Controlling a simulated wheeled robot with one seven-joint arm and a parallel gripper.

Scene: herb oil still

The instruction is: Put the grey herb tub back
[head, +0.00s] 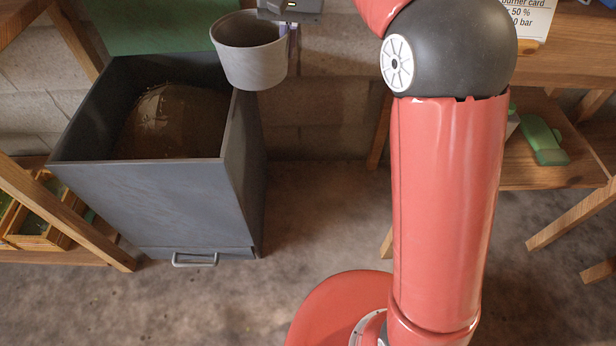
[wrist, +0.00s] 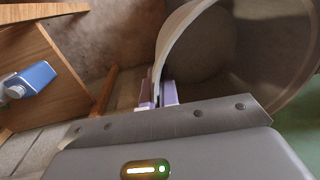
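The grey herb tub (head: 249,68) is a round, light-grey, open-topped tub. It hangs upright at the far right corner of the large dark bin, and its inside looks empty. My gripper (head: 291,40) is shut on the tub's right wall at the rim. In the wrist view, my gripper's pale purple fingers (wrist: 160,95) pinch the wall of the tub (wrist: 218,45), which fills the upper right. The lower finger parts are hidden behind the tub and the gripper body.
The open dark-grey bin (head: 140,200) holds a brown heap (head: 165,112). A wooden shelf with a green object (head: 543,141) stands at right, below a printed card (head: 520,15). Wooden crates (head: 35,225) sit at left. Floor before the bin is clear. The wrist view shows a blue item (wrist: 35,76).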

